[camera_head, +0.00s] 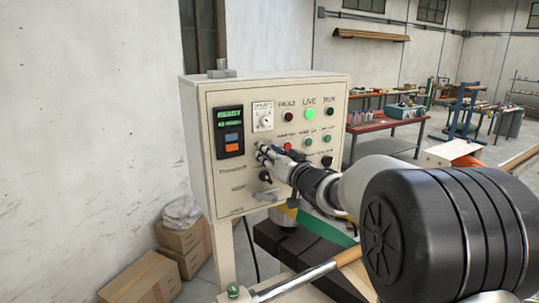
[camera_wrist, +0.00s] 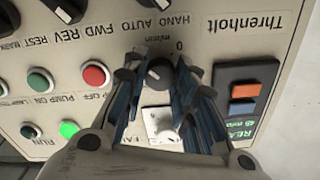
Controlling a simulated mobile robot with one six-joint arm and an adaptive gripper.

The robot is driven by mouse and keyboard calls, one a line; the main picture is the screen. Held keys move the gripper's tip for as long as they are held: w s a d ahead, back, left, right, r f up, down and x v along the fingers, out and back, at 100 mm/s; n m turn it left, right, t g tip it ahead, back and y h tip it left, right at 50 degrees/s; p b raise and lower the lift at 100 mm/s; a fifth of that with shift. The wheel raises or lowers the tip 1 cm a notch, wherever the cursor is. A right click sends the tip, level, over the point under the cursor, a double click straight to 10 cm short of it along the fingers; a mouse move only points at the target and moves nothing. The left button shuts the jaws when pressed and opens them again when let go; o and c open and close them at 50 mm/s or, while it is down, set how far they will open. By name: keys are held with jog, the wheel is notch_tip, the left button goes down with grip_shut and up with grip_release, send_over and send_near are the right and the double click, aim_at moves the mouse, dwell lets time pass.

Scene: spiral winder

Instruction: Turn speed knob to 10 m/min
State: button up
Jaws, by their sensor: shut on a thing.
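The speed knob (camera_wrist: 158,76) is a black dial beside the "m/min" and "0" lettering, upside down in the wrist view. My gripper (camera_wrist: 157,82) has its blue-grey fingers on both sides of it and is shut on it. In the head view, my gripper (camera_head: 268,155) reaches the left-middle of the panel and hides the knob. The knob's pointer setting cannot be read. The panel's display (camera_head: 229,118) shows green "READY" above a smaller speed line, which is too small to read surely.
A black knob (camera_head: 265,177) sits just below my gripper. Cardboard boxes (camera_head: 180,238) stand on the floor at left.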

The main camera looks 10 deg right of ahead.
jog(key=shift+c, duration=0.2)
jog(key=shift+f+n+b, duration=0.15)
jog(key=shift+n+b, duration=9.2)
jog(key=shift+n, duration=8.45)
